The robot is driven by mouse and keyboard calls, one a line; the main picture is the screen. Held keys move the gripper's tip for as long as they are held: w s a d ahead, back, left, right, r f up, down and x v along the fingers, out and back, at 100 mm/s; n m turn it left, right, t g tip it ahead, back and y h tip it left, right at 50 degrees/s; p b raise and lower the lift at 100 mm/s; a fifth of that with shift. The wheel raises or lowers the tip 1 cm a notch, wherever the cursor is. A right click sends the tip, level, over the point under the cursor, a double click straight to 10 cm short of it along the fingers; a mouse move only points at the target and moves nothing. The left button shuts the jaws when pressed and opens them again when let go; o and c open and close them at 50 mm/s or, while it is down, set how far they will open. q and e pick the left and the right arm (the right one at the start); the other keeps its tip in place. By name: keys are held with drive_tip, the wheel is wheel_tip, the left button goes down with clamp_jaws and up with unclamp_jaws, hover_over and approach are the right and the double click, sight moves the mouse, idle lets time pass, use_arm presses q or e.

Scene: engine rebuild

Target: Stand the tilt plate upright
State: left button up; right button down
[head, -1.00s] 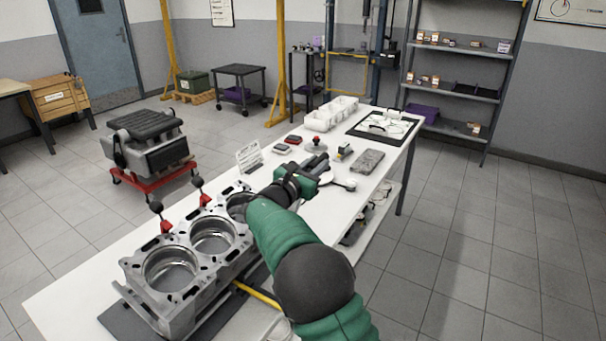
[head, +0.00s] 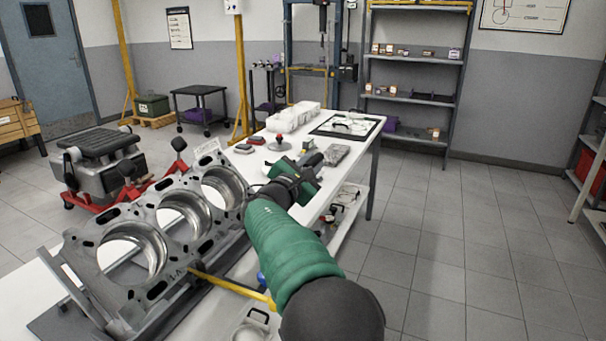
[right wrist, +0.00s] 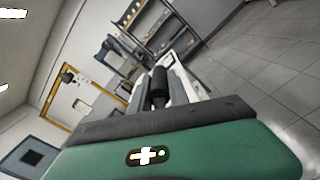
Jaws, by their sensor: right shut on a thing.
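The grey engine block (head: 205,243), with three round bores, sits at the lower left in the head view. Its bored face leans towards me. A dark plate (head: 48,322) shows under it at the front left, mostly hidden; I cannot tell how far it is tilted. A yellow bar (head: 228,286) sticks out from the block's near side. My right gripper (head: 308,170) is past the block's right end, over the table. In the right wrist view it (right wrist: 160,92) is shut on a dark cylindrical thing (right wrist: 158,82), which I cannot name surely. My left gripper is out of view.
Another engine on a red stand (head: 103,160) is beyond. Floor at right is clear.

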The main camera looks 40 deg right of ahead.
drive_tip(key=s+d+f+m+b, duration=0.1)
drive_tip(key=s+f+m+b, duration=0.1)
drive_tip(key=f+b, duration=0.4)
drive_tip(key=s+d+f+m+b, duration=0.1)
drive_tip(key=s+f+m+b, duration=0.2)
drive_tip(key=b, duration=1.1)
drive_tip(key=shift+s+f+m, duration=0.2)
drive_tip(key=shift+f+m, duration=0.3)
drive_tip(key=shift+f, duration=1.3)
drive_tip(key=shift+d, duration=0.1)
